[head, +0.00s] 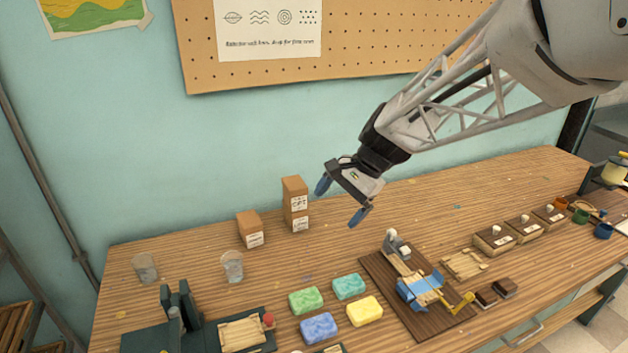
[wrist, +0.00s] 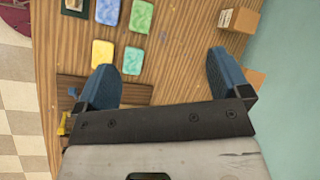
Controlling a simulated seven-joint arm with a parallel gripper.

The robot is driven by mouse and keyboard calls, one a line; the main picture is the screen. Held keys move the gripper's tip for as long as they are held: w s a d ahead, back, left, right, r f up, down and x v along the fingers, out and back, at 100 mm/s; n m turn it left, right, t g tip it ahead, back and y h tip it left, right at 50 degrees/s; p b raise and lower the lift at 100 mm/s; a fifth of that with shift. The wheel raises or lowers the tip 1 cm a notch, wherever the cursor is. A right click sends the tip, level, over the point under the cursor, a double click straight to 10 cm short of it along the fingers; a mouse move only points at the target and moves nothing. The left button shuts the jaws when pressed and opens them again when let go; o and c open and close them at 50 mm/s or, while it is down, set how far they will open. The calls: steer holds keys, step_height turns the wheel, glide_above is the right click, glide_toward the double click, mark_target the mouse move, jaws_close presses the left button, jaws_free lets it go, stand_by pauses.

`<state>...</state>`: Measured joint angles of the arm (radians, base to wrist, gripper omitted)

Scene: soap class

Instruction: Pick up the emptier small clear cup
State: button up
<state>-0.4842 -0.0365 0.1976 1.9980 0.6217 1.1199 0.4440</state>
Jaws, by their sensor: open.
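Two small clear cups stand upright on the wooden table in the head view. One cup (head: 145,267) is at the far left near the wall; the other cup (head: 232,266) is to its right, in front of the cardboard boxes. Both look greyish and see-through, and their fill levels are too small to tell apart surely. My gripper (head: 340,202) is open and empty, in the air above the table, well to the right of both cups. Its two blue fingers also show wide apart in the wrist view (wrist: 160,68). Neither cup shows in the wrist view.
Cardboard boxes (head: 295,204) stand between my gripper and the cups. A dark green fixture (head: 176,315) stands in front of the cups. A dark board (head: 375,267) with a blue device lies to the right.

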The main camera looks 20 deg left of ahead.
steer(key=a+f+g, duration=0.2)
steer(key=a+f, duration=0.2)
steer(key=a, duration=1.1)
steer(key=m+g+y, duration=0.2)
steer(key=m+g, duration=0.2)
steer(key=g, duration=0.1)
glide_toward(142, 261)
steer(key=s+r, duration=0.1)
steer(key=s, duration=0.2)
steer(key=shift+w+d+r, duration=0.2)
steer(key=shift+d, duration=0.1)
steer(key=shift+x, duration=1.25)
steer(key=shift+s, duration=0.1)
steer(key=shift+d+x, duration=0.2)
steer(key=shift+x, duration=2.3)
steer(key=shift+s+f, duration=0.1)
steer(key=shift+s, duration=0.05)
